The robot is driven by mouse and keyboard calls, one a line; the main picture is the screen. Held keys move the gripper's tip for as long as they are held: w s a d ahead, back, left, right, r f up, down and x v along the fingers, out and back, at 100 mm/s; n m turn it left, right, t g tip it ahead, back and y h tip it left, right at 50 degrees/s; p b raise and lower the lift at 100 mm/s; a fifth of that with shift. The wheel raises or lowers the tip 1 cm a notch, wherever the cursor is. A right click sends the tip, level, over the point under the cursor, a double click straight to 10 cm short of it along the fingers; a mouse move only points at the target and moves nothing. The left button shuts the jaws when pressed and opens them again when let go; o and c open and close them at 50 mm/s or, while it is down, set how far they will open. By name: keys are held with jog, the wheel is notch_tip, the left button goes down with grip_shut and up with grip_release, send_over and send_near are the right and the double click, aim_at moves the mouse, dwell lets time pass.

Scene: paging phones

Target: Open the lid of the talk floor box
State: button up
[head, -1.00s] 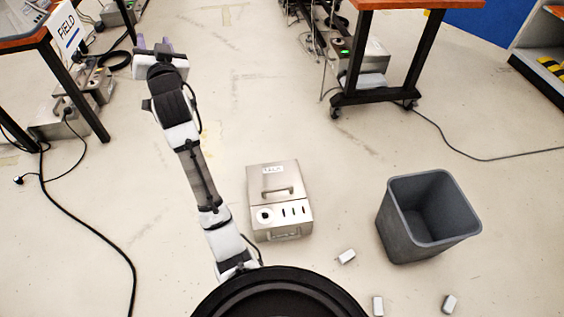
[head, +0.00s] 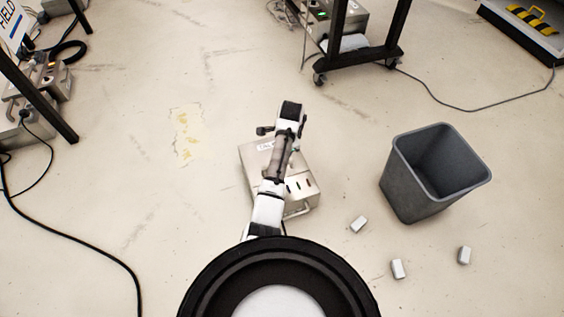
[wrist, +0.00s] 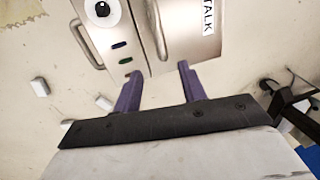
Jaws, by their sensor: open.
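The talk floor box (head: 250,161) is a metal case on the floor, partly hidden under my arm in the head view. In the wrist view, the box (wrist: 133,45) fills the top, with the TALK label (wrist: 208,16) on its lid (wrist: 183,30), which looks closed. A bar handle (wrist: 157,30) stands on the lid. A round socket (wrist: 101,9) and dark slots lie beside the lid. My gripper (wrist: 159,69) is open and empty, its purple fingers pointing toward the box, apparently short of the handle. In the head view, my fingers are hidden by the arm.
A grey bin (head: 408,190) stands right of the box. Several small white blocks, one (head: 359,224) near the box, lie on the floor. A wheeled table leg (head: 365,60) is behind. A black cable (head: 75,236) runs at left. Floor left of the box is clear.

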jog(key=f+b, duration=0.1)
jog(key=f, duration=0.3)
jog(key=w+f+b, duration=0.1)
jog(key=f+b, duration=0.1)
jog(key=f, duration=0.3)
jog(key=w+f+b, duration=0.1)
jog(key=f, duration=0.3)
jog(key=shift+w+a+f, duration=0.15)
jog(key=shift+w+a, duration=0.1)
jog(key=shift+a, duration=0.15)
grip_shut()
